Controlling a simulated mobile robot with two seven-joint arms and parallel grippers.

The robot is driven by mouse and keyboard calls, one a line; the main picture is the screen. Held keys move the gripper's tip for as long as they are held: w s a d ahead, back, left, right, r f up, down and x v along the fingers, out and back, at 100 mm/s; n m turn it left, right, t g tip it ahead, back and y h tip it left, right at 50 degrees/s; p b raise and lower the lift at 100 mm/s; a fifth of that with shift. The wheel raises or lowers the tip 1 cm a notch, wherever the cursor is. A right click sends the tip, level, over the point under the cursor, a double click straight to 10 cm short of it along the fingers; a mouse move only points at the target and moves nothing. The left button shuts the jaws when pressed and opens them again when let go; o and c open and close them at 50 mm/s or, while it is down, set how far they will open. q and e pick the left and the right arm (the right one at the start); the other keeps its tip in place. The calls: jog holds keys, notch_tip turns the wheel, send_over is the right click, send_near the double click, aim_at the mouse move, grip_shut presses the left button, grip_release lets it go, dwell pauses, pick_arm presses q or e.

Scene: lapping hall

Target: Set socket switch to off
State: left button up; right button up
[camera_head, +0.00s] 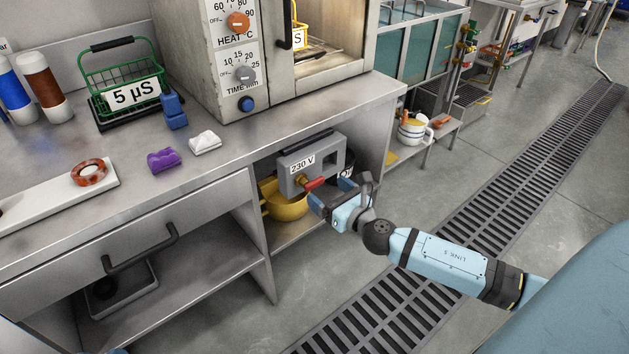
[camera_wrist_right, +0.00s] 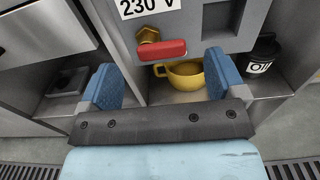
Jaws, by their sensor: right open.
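The socket switch is a grey box (camera_head: 299,164) labelled 230 V, mounted under the front edge of the counter. Its red lever (camera_head: 314,183) sticks out from a brass-coloured pivot (camera_wrist_right: 148,36). In the right wrist view the red lever (camera_wrist_right: 162,50) lies roughly level, pointing right from the pivot. My right gripper (camera_head: 326,200) is open just in front of the lever. In the wrist view its two blue fingers (camera_wrist_right: 162,78) stand apart, with the lever beyond and between them, seemingly untouched.
A yellow pot (camera_head: 284,203) and a dark canister (camera_wrist_right: 263,54) stand on the shelf below the box. A drawer with a black handle (camera_head: 140,248) is at the left. An oven (camera_head: 240,50) stands on the counter (camera_head: 240,140). The floor by the drain grate (camera_head: 470,220) is clear.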

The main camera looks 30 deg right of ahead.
aim_at(316, 182)
jog(key=w, duration=0.5)
jog(key=shift+w+a, duration=0.2)
jog(key=shift+w, duration=0.15)
jog(key=c, duration=0.9)
